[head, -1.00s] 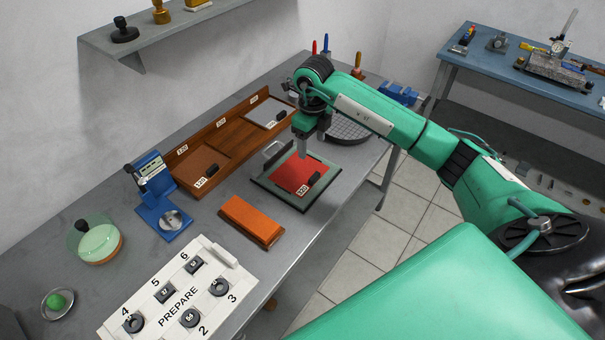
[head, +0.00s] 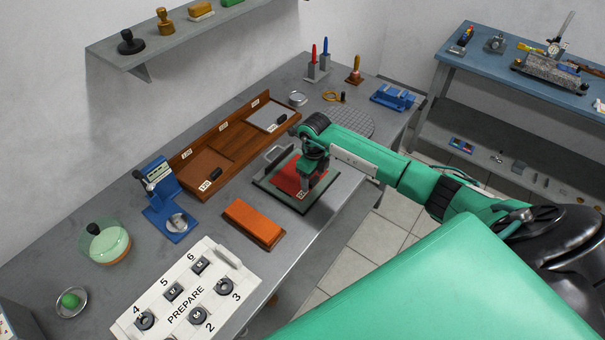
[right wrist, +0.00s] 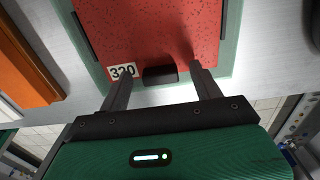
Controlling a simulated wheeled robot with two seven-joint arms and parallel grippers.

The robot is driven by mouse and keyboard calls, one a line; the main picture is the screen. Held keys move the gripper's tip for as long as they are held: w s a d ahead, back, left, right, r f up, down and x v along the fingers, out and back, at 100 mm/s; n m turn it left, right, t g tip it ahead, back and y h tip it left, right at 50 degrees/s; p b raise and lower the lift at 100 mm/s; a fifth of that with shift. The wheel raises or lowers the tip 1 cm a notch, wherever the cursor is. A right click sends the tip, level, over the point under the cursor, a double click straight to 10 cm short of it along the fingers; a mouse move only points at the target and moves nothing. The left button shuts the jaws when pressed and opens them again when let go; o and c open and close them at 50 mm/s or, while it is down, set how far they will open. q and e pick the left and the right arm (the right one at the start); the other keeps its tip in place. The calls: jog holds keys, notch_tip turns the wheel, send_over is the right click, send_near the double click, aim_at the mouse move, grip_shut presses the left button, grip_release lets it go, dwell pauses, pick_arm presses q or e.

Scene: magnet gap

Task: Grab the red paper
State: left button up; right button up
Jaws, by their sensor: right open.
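The red paper (head: 287,176) lies flat on a green-edged board (head: 268,186) on the grey bench. In the right wrist view the speckled red paper (right wrist: 150,30) carries a white "320" label (right wrist: 122,71) and a small black block (right wrist: 160,75) at its near edge. My right gripper (head: 305,190) points down over the paper's near right edge. In the right wrist view the fingers of my right gripper (right wrist: 161,69) are apart, one on each side of the black block. Whether they touch the paper is unclear. My left gripper is out of view.
An orange block (head: 254,222) lies just left of the board. A wooden tray (head: 228,150) with labelled compartments stands behind it. A white PREPARE panel (head: 185,305), a blue device (head: 166,205) and a round grey mesh disc (head: 348,120) are also on the bench.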

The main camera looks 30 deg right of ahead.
jog(key=shift+f, duration=0.2)
jog(key=c, duration=1.1)
jog(key=shift+o, duration=0.2)
jog(key=shift+r, duration=0.1)
